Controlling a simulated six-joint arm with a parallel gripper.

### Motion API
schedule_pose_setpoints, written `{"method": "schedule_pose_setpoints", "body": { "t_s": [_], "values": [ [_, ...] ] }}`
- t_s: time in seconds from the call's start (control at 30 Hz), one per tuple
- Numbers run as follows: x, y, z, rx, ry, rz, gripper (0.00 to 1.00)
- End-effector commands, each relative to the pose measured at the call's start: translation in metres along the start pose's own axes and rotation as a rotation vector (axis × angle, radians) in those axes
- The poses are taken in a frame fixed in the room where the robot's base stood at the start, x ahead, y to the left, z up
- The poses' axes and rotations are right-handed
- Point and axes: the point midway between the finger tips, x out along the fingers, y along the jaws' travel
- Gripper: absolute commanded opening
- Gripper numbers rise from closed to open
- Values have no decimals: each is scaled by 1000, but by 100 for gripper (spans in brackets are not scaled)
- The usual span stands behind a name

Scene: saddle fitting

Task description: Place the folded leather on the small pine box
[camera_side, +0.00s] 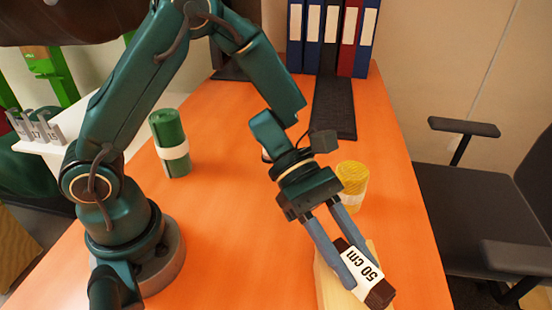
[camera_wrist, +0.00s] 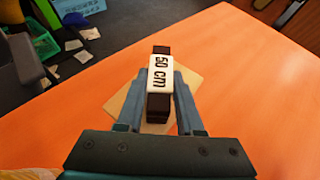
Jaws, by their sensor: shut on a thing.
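The folded leather (camera_side: 376,294) is a dark brown strip with a white band printed "50 cm". My gripper (camera_side: 358,268) is shut on it, with a blue-grey finger on each side. In the wrist view the leather (camera_wrist: 158,105) sits upright between the fingers (camera_wrist: 158,85). The small pine box (camera_side: 330,287) is pale wood below the leather in the side view, partly hidden by the fingers and leather. In the wrist view the box (camera_wrist: 190,82) shows under and around the leather. I cannot tell whether the leather touches the box.
A yellow roll (camera_side: 352,178) with a pale band stands just behind my gripper. A green roll (camera_side: 170,143) with a white band stands left on the orange table (camera_side: 225,220). Binders (camera_side: 330,35) and a dark strip (camera_side: 335,105) are at the back. The table's right edge is near.

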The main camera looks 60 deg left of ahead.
Motion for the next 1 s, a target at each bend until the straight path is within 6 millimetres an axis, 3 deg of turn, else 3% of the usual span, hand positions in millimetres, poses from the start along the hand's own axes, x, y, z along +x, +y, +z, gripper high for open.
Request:
{"method": "schedule_pose_setpoints", "body": {
  "t_s": [0.37,0.4,0.47,0.87,1.0],
  "values": [
    [1,0,-3,-1,-1,1,0],
    [2,0,-3,-1,-1,1,43],
    [1,0,-3,0,-1,1,66],
    [0,0,0,3,-1,2,66],
    [-20,2,0,2,-2,9,66]
  ]
}}
